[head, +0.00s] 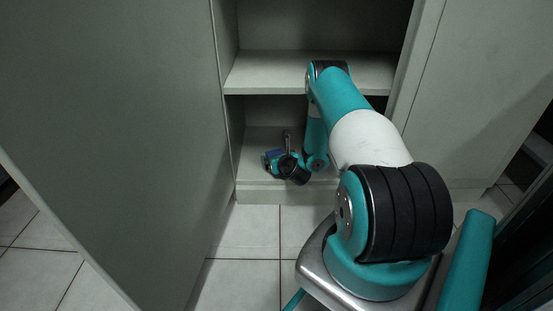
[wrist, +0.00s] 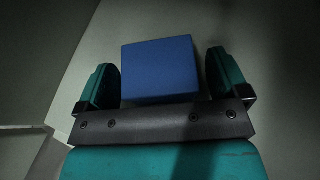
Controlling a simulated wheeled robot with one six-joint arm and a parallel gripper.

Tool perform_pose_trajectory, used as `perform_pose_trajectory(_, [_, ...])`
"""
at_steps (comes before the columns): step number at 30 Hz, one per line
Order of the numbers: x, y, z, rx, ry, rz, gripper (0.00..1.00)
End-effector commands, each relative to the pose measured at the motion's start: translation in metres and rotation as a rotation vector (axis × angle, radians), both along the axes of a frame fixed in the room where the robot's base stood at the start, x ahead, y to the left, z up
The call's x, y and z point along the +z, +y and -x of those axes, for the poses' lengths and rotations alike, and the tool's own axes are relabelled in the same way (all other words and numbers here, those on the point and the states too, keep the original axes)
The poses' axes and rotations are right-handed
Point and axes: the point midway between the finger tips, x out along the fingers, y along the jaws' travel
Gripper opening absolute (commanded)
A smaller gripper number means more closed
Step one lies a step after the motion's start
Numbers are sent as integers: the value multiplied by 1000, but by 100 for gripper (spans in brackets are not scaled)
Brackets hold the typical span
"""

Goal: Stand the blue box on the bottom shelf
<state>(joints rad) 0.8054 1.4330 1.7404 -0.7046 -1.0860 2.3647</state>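The blue box (wrist: 160,68) lies between the two fingers of my gripper (wrist: 163,80) in the wrist view. A narrow gap shows between the box and the right finger; the left finger is very close to the box, and I cannot tell if it touches. The fingers are wide apart. In the head view, my gripper (head: 273,161) is low inside the cabinet, over the bottom shelf (head: 262,141). A small blue patch of the box (head: 274,153) shows there, mostly hidden by my gripper. I cannot tell whether the box rests on the shelf.
An upper shelf (head: 265,72) spans the cabinet above my gripper, and my arm reaches in below it. A tall grey panel (head: 120,120) stands at left and a cabinet side (head: 480,90) at right. The tiled floor (head: 240,235) in front is clear.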

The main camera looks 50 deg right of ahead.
Motion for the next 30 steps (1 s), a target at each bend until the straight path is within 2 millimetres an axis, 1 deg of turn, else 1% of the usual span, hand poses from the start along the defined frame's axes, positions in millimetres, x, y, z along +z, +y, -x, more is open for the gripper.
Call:
perform_pose_trajectory(6, [4, 0, 0, 0, 0, 0, 93])
perform_pose_trajectory(8, [4, 2, 4, 0, 1, -3, 93])
perform_pose_trajectory(11, [9, 6, 13, -1, 2, -5, 93])
perform_pose_trajectory(26, [41, 39, 77, -7, 2, -10, 93])
perform_pose_trajectory(27, [46, 39, 77, -2, 0, -4, 93])
perform_pose_trajectory(30, [48, 39, 78, 0, 0, -1, 93])
